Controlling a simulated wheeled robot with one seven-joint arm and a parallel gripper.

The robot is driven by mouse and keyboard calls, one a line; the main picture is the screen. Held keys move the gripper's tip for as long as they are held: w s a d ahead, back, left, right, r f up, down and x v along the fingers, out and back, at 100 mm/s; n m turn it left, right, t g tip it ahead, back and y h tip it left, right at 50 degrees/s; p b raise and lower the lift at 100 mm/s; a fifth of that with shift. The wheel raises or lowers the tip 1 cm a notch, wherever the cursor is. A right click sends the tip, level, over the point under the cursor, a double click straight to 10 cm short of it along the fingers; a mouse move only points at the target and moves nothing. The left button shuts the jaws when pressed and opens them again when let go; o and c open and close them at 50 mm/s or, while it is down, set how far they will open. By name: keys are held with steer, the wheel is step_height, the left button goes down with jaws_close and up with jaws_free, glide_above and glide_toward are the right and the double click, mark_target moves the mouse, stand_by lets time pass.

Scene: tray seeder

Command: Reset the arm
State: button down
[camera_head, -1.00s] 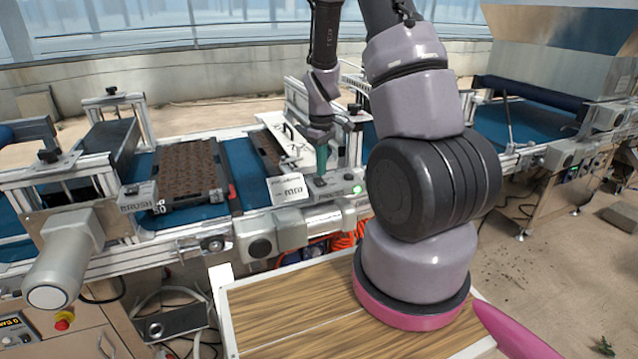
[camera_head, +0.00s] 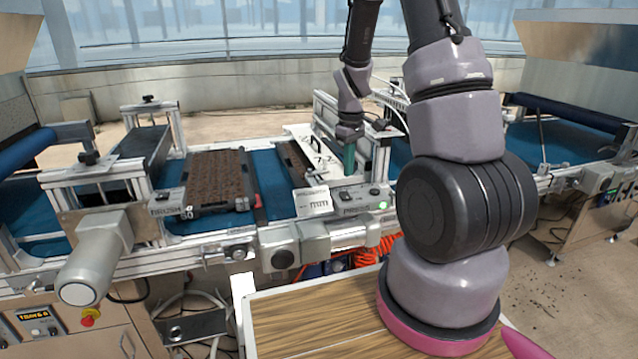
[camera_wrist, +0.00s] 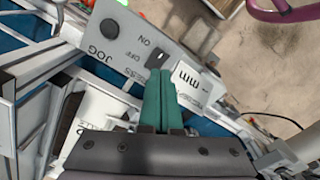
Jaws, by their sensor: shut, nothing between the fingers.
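My gripper (camera_head: 349,157) has teal fingers pressed together with nothing between them. In the head view it hangs at the conveyor line, close to a control panel (camera_head: 357,198) with a lit green button. In the wrist view the shut teal fingers (camera_wrist: 158,98) point at the panel (camera_wrist: 130,48), which carries a black knob, a small switch and ON, OFF and JOG labels. The fingertips appear close to the switch (camera_wrist: 156,60); I cannot tell whether they touch it. A white card marked "mm" (camera_wrist: 192,80) is beside the fingers.
A dark soil-filled tray (camera_head: 215,180) lies on the blue conveyor belt (camera_head: 272,178) left of my gripper. A brush unit (camera_head: 145,150) on a metal frame stands further left. A grey motor cylinder (camera_head: 92,270) juts out at the front. Open floor (camera_head: 575,290) lies at right.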

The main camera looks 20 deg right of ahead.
steer(key=s+a+r+m+t+y, duration=0.1)
steer(key=s+a+r+m+t, duration=0.15)
steer(key=r, duration=0.75)
steer(key=s+a+r+m+t, duration=0.1)
steer(key=s+a+r+m, duration=0.2)
steer(key=r, duration=0.6)
steer(key=s+a+r+m+t+y, duration=0.1)
steer(key=s+a+r+m+t, duration=0.1)
steer(key=s+r, duration=0.8)
steer(key=s+m+t, duration=0.1)
steer(key=s+m, duration=0.1)
steer(key=s, duration=0.2)
steer(key=shift+s+r+m+t, duration=0.2)
steer(key=shift+r+m+t, duration=0.05)
steer(key=shift+m+t, duration=0.1)
steer(key=shift+w+a, duration=0.1)
